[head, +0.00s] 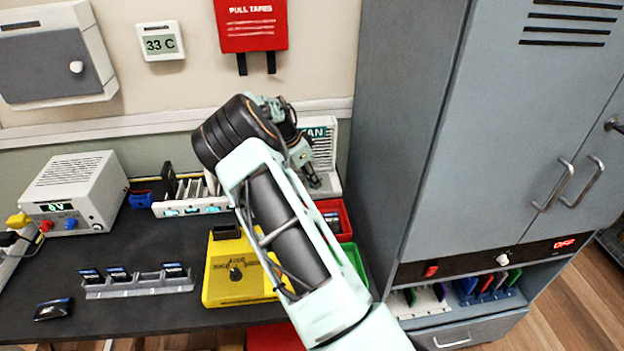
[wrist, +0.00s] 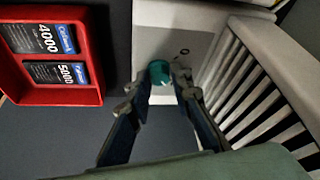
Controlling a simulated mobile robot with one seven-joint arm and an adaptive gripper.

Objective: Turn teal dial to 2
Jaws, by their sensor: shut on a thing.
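The teal dial (wrist: 159,72) is on the pale front plate of a slatted white unit (wrist: 172,25) in the wrist view. My gripper (wrist: 161,82) is shut on the dial, one finger on each side. A dark "0" mark shows on the plate to the right of the dial. The number the dial points to cannot be read. In the head view, the white unit (head: 331,132) with a teal "FAN" label stands at the back right of the bench. My gripper (head: 314,180) is low in front of it, and the dial is hidden there.
A red tray (wrist: 97,92) holding two battery packs lies left of the dial in the wrist view. In the head view, a yellow tester (head: 222,265), a grey rack (head: 140,288) and a power supply (head: 80,190) stand on the bench. A tall grey cabinet (head: 400,150) rises close on the right.

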